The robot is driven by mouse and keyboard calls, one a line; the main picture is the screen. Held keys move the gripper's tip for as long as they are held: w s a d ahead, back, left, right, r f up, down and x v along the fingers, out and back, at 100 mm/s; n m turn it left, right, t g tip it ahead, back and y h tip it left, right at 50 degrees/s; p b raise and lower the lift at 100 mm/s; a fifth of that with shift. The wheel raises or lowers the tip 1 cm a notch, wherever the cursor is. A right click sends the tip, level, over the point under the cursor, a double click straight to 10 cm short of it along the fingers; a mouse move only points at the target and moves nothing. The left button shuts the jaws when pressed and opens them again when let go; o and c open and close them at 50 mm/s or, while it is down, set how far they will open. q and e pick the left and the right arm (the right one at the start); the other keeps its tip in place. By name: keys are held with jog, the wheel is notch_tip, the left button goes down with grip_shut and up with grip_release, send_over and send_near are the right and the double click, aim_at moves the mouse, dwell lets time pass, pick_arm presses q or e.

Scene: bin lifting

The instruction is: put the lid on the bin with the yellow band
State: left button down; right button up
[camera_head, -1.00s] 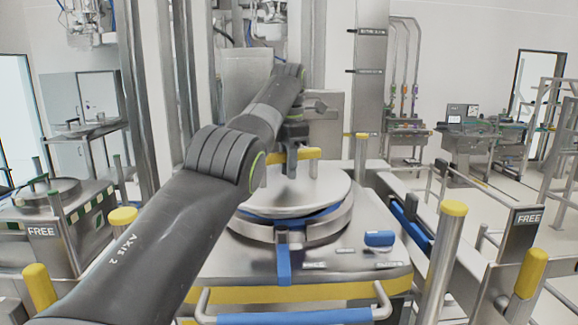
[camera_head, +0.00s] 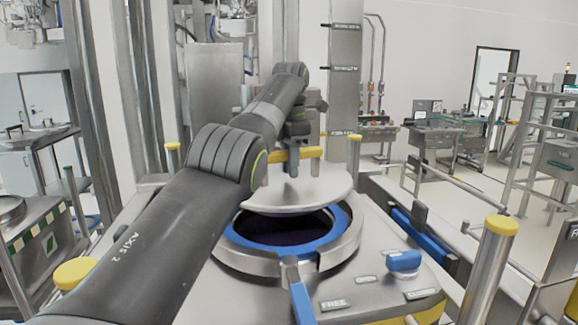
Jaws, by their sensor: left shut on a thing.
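My left gripper (camera_head: 294,145) is shut on the yellow handle (camera_head: 308,153) of the round metal lid (camera_head: 308,190). The lid is held above the far side of the bin's round opening, apart from its rim at the front. The bin (camera_head: 375,285) stands below and in front of me. Its yellow band (camera_head: 425,314) shows at the lower right edge. The blue ring (camera_head: 341,226) around the opening is bare at the front, and the inside (camera_head: 275,232) is dark. My left arm hides the left part of the bin. My right gripper does not show.
Posts with yellow caps (camera_head: 502,224) stand around the bin. A blue latch (camera_head: 302,302) hangs at the front of the opening, and a blue knob (camera_head: 404,261) sits on the bin top. Another bin with a green-striped band (camera_head: 36,240) stands at the left.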

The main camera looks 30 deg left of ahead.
aim_at(290, 181)
pick_arm(q)
jog(key=shift+d+f+b, duration=0.1)
jog(key=shift+f+b, duration=0.4)
jog(key=shift+b, duration=0.05)
jog(key=shift+f, duration=0.3)
jog(key=shift+a+f+b, duration=0.25)
jog(key=shift+f+b, duration=0.6)
jog(key=shift+b, duration=0.2)
notch_tip(290, 181, down, 2)
jog(key=shift+d+b, duration=0.15)
jog(key=shift+b, duration=0.9)
jog(key=shift+f+b, duration=0.8)
jog(key=shift+s+f+b, duration=0.1)
jog(key=shift+f+b, duration=0.6)
jog(key=shift+b, duration=0.05)
jog(key=shift+f+b, duration=0.3)
jog(key=shift+f, duration=0.05)
